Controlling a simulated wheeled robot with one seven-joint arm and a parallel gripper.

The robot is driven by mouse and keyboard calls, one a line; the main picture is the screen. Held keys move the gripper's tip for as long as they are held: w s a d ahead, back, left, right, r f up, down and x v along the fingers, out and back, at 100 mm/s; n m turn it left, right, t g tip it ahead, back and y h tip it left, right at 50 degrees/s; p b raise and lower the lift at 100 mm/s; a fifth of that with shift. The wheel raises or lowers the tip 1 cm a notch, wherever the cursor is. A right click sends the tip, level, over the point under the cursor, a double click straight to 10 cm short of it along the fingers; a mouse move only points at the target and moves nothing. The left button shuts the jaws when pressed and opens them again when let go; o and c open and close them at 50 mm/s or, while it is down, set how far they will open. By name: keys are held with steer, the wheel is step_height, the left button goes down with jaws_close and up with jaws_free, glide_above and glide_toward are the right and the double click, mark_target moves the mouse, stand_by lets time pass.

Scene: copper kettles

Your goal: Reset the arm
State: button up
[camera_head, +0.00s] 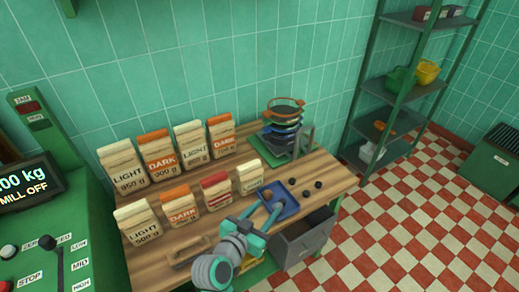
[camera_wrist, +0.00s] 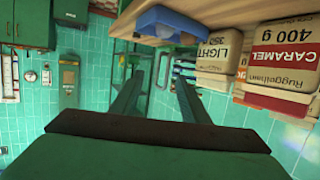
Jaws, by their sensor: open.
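My gripper (camera_head: 262,212) is at the front edge of the wooden table (camera_head: 222,172), close to the blue tray (camera_head: 290,208). In the wrist view my gripper (camera_wrist: 159,78) has its two dark fingers spread apart with nothing between them. The blue tray (camera_wrist: 172,20) shows near the top of that view, at the table edge. In the head view the arm partly hides the tray's near side.
Two rows of coffee bags (camera_head: 182,208) stand on the table left of the tray. Several dark balls (camera_head: 306,194) lie right of it.

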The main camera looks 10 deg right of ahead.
steer(key=s+a+f+n+t+y, duration=0.1)
steer(key=s+a+f+n+y, duration=0.25)
steer(key=s+f, duration=0.35)
steer(key=s+a+f+n+t+y, duration=0.2)
steer(key=s+a+f+n+y, duration=0.15)
steer(key=s+f+n, duration=0.35)
steer(key=s+a+r+m+y, duration=0.1)
steer(key=s+a+r, duration=0.1)
steer(key=s, duration=0.8)
steer(key=s+a+r+m+t+y, duration=0.1)
steer(key=s+r, duration=0.4)
steer(key=s, duration=0.6)
steer(key=shift+a+y, duration=0.3)
steer(key=shift+a, duration=0.05)
